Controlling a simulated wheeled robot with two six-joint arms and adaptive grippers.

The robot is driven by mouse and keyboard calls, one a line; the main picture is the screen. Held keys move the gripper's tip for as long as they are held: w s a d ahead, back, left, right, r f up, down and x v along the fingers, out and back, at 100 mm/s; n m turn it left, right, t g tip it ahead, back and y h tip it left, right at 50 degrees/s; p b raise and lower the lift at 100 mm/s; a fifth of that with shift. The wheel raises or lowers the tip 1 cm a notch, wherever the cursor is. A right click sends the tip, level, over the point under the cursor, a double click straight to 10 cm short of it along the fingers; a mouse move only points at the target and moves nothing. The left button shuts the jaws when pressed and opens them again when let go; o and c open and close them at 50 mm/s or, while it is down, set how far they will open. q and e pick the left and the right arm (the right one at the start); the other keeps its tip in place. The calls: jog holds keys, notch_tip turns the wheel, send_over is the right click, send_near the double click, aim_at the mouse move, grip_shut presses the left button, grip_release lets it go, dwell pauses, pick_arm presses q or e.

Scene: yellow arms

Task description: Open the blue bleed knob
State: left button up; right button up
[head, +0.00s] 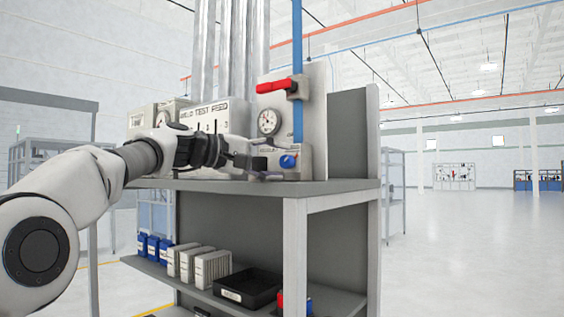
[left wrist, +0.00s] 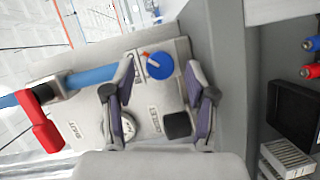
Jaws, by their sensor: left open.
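The blue bleed knob (head: 288,161) is a small round knob on a pale block above the grey bench top. In the left wrist view the blue knob (left wrist: 160,68) has an orange-red mark near its edge. My left gripper (head: 272,162) reaches in from the left, open, with its fingertips close to the knob. In the left wrist view the fingertips of my left gripper (left wrist: 160,74) are spread on either side of the knob, with gaps showing. I cannot tell how far the fingertips are from the panel in depth. My right gripper is in neither view.
A red lever valve (head: 278,86) sits on the blue pipe (head: 297,40) above the knob. A round gauge (head: 269,122) is on the panel. The bench top (head: 330,187) lies just below. A lower shelf holds a black tray (head: 249,288) and boxes.

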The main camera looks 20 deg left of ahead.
pick_arm(q)
jog(key=v, duration=1)
jog(key=shift+s, duration=0.1)
